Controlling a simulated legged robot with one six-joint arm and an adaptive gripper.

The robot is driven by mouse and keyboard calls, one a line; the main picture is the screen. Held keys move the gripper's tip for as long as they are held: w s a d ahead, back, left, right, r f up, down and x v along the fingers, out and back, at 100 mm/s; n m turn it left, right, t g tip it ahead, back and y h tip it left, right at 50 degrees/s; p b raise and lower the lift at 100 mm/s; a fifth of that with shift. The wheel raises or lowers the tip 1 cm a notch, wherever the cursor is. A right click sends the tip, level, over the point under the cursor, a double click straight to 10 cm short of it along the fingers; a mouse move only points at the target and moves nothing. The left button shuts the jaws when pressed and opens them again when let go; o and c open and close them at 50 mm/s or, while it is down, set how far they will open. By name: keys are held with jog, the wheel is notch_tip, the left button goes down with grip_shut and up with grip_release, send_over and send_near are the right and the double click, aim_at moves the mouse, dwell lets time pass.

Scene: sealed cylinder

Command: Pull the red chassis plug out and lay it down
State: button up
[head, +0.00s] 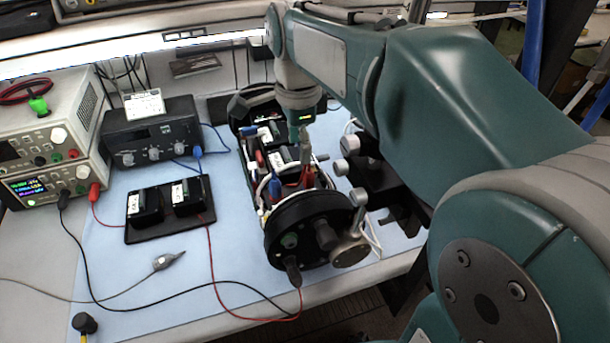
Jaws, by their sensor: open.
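An open black cylinder chassis (300,212) lies on the blue mat, with its electronics showing between two round end caps. A red plug (309,178) stands inside it, just behind the front end cap, among blue and white parts. I take this as the red chassis plug; its lower end is hidden. My gripper (304,150) points down over the middle of the chassis, just above and behind the red plug. It is open and small in view. I cannot tell whether its fingers touch anything.
Power supplies (50,145) and a dark instrument (152,135) stand at left. A black plate (170,228) with two modules lies on the blue mat (225,265). Red and black leads run to the front end cap. The mat between plate and chassis is mostly clear.

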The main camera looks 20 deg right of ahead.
aim_at(309, 171)
jog(key=d+f, duration=0.1)
jog(key=f, duration=0.1)
jog(key=d+f, duration=0.2)
jog(key=shift+d, duration=0.1)
jog(key=f, duration=0.1)
jog(key=a+f, duration=0.1)
jog(key=f, duration=0.1)
jog(key=a+f, duration=0.1)
jog(key=shift+a+f, duration=0.15)
jog(key=shift+f, duration=0.1)
jog(key=shift+d+f, duration=0.25)
jog(key=shift+d, duration=0.55)
jog(key=shift+a, duration=0.55)
jog(key=shift+d, duration=0.35)
jog(key=shift+c, duration=0.3)
jog(key=shift+a, duration=0.2)
grip_shut()
